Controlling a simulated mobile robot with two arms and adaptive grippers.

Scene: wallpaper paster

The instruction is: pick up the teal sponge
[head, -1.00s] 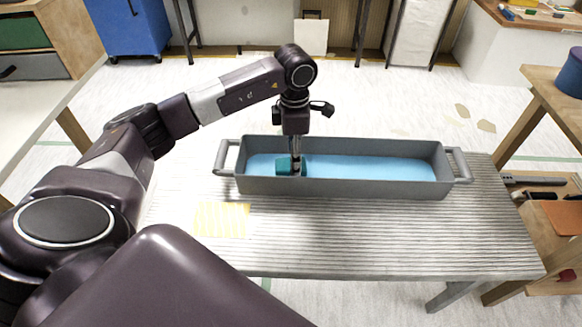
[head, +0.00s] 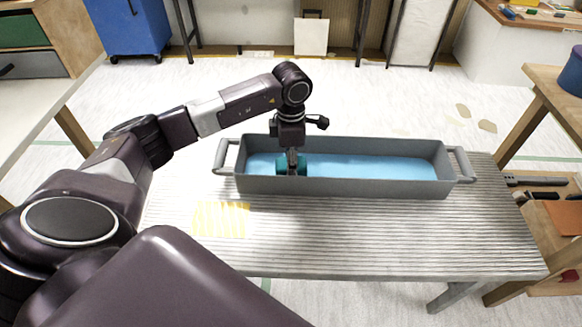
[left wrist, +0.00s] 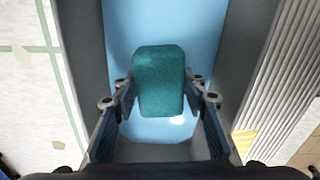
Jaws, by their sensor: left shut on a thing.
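The teal sponge (head: 303,166) is in the left part of a long grey trough (head: 345,187) with a light blue inside. My left gripper (head: 291,172) points down into the trough and is shut on the sponge. In the left wrist view the sponge (left wrist: 159,80) sits between the two fingers of my left gripper (left wrist: 160,98), which press on its sides. I cannot tell whether the sponge is clear of the trough's blue bottom. My right gripper is not in view.
The trough stands on a ridged grey table (head: 370,235) and has a handle at each end. A yellow striped patch (head: 221,219) lies on the table at front left. A wooden shelf with tools is at right.

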